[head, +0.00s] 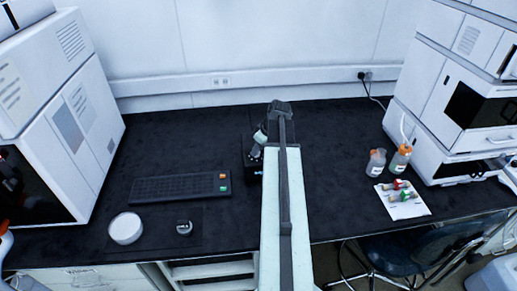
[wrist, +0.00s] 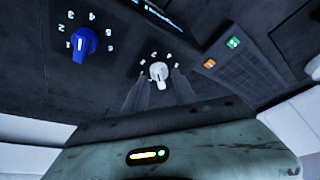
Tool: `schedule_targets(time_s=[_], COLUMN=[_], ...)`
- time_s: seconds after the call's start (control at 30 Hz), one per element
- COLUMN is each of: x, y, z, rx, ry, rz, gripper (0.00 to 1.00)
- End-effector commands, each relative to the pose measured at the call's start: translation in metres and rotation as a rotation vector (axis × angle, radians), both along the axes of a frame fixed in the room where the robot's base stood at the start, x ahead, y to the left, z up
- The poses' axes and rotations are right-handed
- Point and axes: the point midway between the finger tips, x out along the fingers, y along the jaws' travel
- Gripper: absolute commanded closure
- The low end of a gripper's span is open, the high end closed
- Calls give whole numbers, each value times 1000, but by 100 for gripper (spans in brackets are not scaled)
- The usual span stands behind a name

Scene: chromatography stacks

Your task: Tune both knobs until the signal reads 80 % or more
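In the wrist view a blue knob (wrist: 84,42) with numbers around it sits on a dark panel at upper left. A white knob (wrist: 158,73) with smaller numbers sits near the middle. My gripper (wrist: 157,83) has its two dark fingers apart, one on each side below the white knob; I cannot tell whether they touch it. A dark screen (wrist: 160,12) with pale blue writing is cut off at the top edge, and no signal value is readable. In the head view my arm hides the gripper and the knobs.
A black keyboard (head: 175,188) with orange and green keys lies left of my arm. A white round tub (head: 126,228) and a small dark item (head: 184,227) stand in front of it. Tall instruments flank the bench.

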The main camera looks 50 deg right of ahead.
Motion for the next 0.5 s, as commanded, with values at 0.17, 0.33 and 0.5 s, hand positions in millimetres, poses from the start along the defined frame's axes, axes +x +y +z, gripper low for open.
schedule_targets(time_s=[0.17,0.33,0.5], x=[0,-6,-18], y=[0,-1,-1], z=[3,21,52], rx=[-1,0,0], ry=[-1,-2,-1], rz=[0,-1,0], gripper=[67,67,67])
